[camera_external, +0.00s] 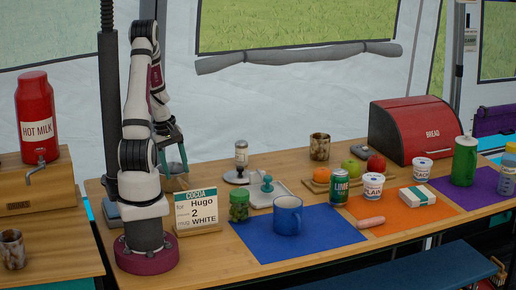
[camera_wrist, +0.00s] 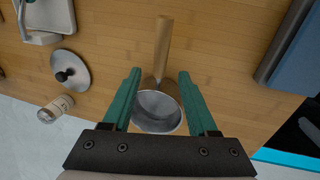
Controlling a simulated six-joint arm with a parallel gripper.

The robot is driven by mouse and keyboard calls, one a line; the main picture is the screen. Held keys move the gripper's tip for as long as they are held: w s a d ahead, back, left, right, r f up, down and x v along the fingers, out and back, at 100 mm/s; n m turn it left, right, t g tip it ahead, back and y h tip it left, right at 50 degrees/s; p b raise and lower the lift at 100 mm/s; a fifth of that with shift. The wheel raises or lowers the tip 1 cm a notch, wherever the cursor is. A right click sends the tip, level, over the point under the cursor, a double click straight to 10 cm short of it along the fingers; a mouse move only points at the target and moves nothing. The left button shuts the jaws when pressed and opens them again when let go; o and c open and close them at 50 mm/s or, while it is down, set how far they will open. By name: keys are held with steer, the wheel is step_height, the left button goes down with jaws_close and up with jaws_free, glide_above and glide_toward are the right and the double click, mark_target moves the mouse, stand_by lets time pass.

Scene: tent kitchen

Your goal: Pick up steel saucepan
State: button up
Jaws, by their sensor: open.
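The steel saucepan (camera_wrist: 158,112) shows in the wrist view as a round grey pan with a wooden handle (camera_wrist: 163,45) pointing up the picture. My gripper (camera_wrist: 159,73) is open, with one green finger on each side of the pan and the near end of its handle. I see no clear grip on it, and the height of the fingers above it is hard to tell. In the external view my gripper (camera_external: 172,168) points down beside my arm, low over the wooden counter. There the saucepan is mostly hidden behind my arm and the cocoa card.
A cocoa order card (camera_external: 196,209) stands in front of my gripper. A steel lid (camera_wrist: 70,70) and a labelled shaker (camera_wrist: 55,109) lie left in the wrist view. A blue-grey block (camera_wrist: 292,48) borders the right. A blue mug (camera_external: 287,214) stands on a blue mat.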

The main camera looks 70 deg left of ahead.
mark_target(179, 178)
steer(key=f, duration=0.2)
steer(key=w+f, duration=0.1)
steer(key=f, duration=0.1)
steer(key=shift+d+f, duration=0.1)
steer(key=shift+f, duration=0.25)
jaws_close()
steer(key=shift+r, duration=0.1)
stand_by(0.8)
